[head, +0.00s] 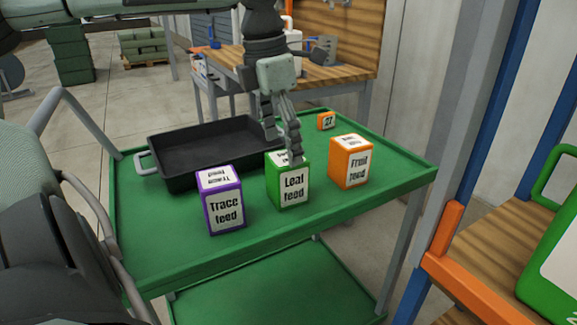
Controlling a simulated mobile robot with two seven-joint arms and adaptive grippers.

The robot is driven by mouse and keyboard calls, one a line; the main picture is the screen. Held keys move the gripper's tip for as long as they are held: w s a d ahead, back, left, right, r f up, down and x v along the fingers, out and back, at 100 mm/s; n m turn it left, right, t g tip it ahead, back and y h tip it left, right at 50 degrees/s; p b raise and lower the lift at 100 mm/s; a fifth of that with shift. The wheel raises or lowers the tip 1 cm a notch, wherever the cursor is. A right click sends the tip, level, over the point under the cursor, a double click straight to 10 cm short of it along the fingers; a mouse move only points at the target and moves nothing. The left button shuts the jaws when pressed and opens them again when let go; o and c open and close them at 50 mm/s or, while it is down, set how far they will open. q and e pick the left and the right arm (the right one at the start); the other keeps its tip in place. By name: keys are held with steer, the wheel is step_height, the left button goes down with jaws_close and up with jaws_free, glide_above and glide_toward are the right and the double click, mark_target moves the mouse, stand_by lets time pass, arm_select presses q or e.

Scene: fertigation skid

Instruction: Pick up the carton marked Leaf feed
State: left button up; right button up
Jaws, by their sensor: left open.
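The carton marked Leaf feed (294,189) is green-edged with white faces. It stands upright on the green cart top, between the other two cartons. My left gripper (284,150) points down from above, open, with its fingers at the carton's top and back edge. One finger overlaps the carton's top label in the picture; I cannot tell whether it touches. The other finger shows farther back, beside the tray. The carton's far side is hidden. My right gripper is not in view.
A purple Trace feed carton (222,211) stands left and an orange Fruit feed carton (351,171) right. A black tray (190,140) lies behind, with a small orange block (326,121) at the back. The cart's (300,227) front strip is clear. A wooden bench (325,73) stands beyond.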

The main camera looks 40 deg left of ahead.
mark_target(290, 174)
arm_select(q)
steer(key=shift+w+f, duration=0.15)
steer(key=shift+f, duration=0.4)
steer(key=f, duration=0.3)
steer(key=w+f, duration=0.1)
steer(key=f, duration=0.1)
steer(key=shift+d+f, duration=0.25)
steer(key=shift+d, duration=0.05)
steer(key=shift+f, duration=0.5)
steer(key=c, duration=1.4)
steer(key=shift+w, duration=0.1)
steer(key=shift+c, duration=0.8)
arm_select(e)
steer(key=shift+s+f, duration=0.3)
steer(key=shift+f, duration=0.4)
